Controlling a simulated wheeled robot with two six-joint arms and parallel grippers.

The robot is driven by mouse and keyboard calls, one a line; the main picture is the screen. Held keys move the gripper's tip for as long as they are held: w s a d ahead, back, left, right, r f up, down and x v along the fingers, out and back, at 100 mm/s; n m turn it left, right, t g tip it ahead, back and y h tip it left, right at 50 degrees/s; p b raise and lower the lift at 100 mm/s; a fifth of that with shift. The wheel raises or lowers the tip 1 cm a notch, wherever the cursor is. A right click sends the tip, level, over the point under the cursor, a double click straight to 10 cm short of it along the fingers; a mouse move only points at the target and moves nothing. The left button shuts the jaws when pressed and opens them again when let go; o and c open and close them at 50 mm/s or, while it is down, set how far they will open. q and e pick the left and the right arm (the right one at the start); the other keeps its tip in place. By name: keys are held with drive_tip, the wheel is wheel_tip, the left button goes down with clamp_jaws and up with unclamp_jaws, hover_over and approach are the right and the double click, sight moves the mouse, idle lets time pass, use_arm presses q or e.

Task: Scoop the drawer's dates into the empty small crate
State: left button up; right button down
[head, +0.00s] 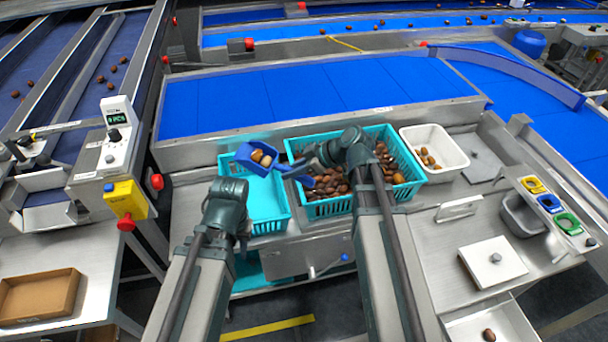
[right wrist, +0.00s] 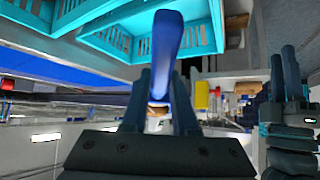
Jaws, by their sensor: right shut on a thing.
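My right gripper (head: 303,165) is shut on the handle of a blue scoop, and the handle also shows between its fingers in the right wrist view (right wrist: 166,50). The scoop's bowl (head: 243,161) holds a few brown dates (head: 264,158) above the back of the small turquoise crate (head: 264,205). The visible floor of that crate is bare. The larger turquoise crate (head: 330,208) beside it holds many dates, partly hidden by my right arm. A pale open drawer (head: 465,328) at the lower right shows one date (head: 489,335).
A white tub (head: 452,150) with a few dates stands right of the large crate. A scale (head: 116,140) stands at left. The blue belt (head: 310,92) behind is clear.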

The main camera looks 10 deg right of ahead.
drive_tip(key=d+f+b, duration=0.1)
drive_tip(key=f+b, duration=0.1)
drive_tip(key=d+f+b, duration=0.1)
drive_tip(key=b, duration=0.1)
drive_tip(key=d+f+b, duration=0.1)
drive_tip(key=f+b, duration=0.1)
drive_tip(key=shift+w+d+f, duration=0.3)
drive_tip(key=shift+w+d, duration=0.05)
